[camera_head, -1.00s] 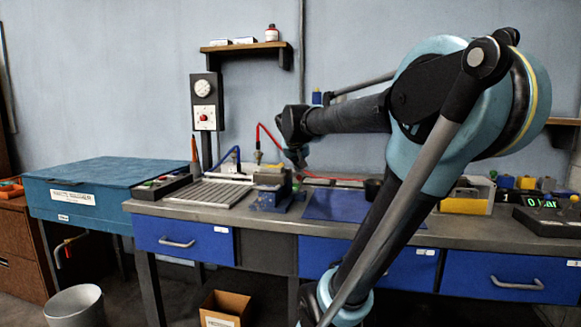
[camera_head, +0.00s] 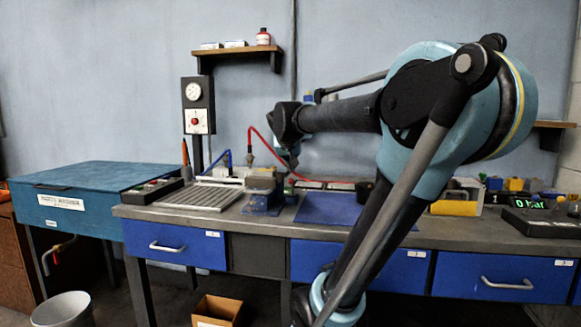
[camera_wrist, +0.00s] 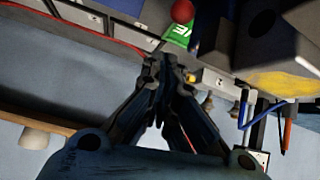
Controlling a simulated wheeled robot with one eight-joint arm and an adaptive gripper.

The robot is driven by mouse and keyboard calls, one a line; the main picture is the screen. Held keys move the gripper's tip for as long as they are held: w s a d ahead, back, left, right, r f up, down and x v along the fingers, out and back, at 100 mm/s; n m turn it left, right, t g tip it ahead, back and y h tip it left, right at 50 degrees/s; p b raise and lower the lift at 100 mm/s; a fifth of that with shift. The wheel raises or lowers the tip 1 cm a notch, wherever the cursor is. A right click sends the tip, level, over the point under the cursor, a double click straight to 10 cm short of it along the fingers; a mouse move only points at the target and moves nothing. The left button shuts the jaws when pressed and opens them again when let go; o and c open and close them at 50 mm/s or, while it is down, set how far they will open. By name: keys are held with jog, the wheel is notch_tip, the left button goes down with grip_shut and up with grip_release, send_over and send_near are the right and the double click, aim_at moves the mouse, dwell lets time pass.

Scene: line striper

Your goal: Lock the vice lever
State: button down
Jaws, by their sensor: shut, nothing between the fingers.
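The vice (camera_head: 262,190), a grey-tan block on a blue base, stands on the workbench left of centre in the head view. My gripper (camera_head: 291,165) is above and slightly right of the vice in that picture, apart from it. In the wrist view my gripper (camera_wrist: 166,66) has its fingers together and empty. A large grey block with a yellow patch, probably the vice (camera_wrist: 268,48), fills the upper right there. A red ball (camera_wrist: 183,10) beside a green label shows at the top edge; I cannot tell whether it is the lever's knob. No lever is clear in the head view.
A ribbed grey plate (camera_head: 200,196) lies left of the vice, and a blue mat (camera_head: 328,209) right of it. A red hose (camera_head: 262,140) arches behind my gripper. A gauge post (camera_head: 198,105) stands at the back left. A yellow box (camera_head: 456,207) is farther right.

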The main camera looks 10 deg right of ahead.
jog(key=w+r+v, duration=0.1)
jog(key=v, duration=0.8)
jog(key=shift+r, duration=0.2)
jog(key=shift+w, duration=0.15)
dwell(0.3)
